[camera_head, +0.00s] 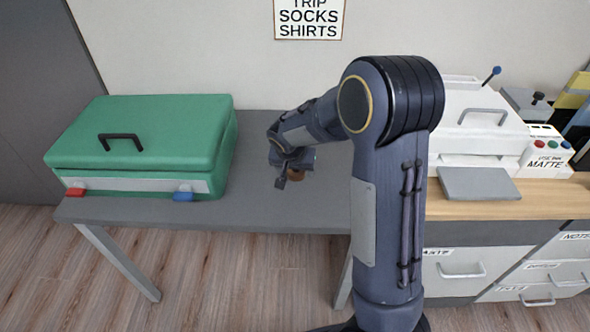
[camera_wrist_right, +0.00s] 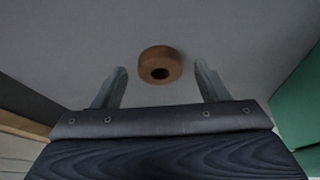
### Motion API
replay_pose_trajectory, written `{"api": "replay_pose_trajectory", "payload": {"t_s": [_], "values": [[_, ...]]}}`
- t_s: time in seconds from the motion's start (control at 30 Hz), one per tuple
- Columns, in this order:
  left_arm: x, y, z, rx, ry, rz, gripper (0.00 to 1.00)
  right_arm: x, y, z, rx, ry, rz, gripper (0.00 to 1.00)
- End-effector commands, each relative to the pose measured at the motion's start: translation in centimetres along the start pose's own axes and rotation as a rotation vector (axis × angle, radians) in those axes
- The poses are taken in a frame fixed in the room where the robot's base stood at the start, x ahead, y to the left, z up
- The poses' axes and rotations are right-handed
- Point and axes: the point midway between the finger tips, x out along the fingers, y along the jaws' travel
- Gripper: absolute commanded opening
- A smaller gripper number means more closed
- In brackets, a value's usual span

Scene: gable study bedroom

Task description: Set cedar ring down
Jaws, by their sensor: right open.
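The cedar ring (camera_wrist_right: 160,63) is a small brown ring with a dark hole. In the right wrist view it lies on the grey table top, just beyond and between the fingertips. In the right wrist view the fingers of my right gripper (camera_wrist_right: 160,84) stand wide apart, with a gap on each side of the ring. My left gripper is not in view.
A green case (camera_head: 150,140) with a black handle stands on the left of the grey table (camera_head: 255,211). A wooden counter (camera_head: 455,206) with a white machine (camera_head: 480,125) and drawers is on the right. The table between case and arm is clear.

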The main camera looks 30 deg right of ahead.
Motion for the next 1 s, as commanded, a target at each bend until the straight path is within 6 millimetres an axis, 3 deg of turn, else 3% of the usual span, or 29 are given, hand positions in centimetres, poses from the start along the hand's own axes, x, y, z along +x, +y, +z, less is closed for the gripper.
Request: {"api": "replay_pose_trajectory", "payload": {"t_s": [0.2, 0.4, 0.67, 0.83, 1.0], "values": [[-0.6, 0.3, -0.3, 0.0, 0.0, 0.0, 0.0, -5.0, -0.1, -0.1, 0.0, 0.003, -0.007, 0.68], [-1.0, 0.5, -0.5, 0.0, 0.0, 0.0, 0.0, -8.7, -0.1, -0.1, 0.0, 0.002, -0.005, 0.68], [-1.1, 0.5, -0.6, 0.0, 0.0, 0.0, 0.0, -11.1, 0.7, 0.5, -0.003, -0.02, -0.021, 0.68], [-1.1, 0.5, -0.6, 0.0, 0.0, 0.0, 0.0, -14.3, 4.2, 4.5, -0.054, -0.127, -0.164, 0.68], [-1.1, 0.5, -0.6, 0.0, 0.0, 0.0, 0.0, -19.0, 7.8, 11.3, -0.187, -0.172, -0.39, 0.68]]}}
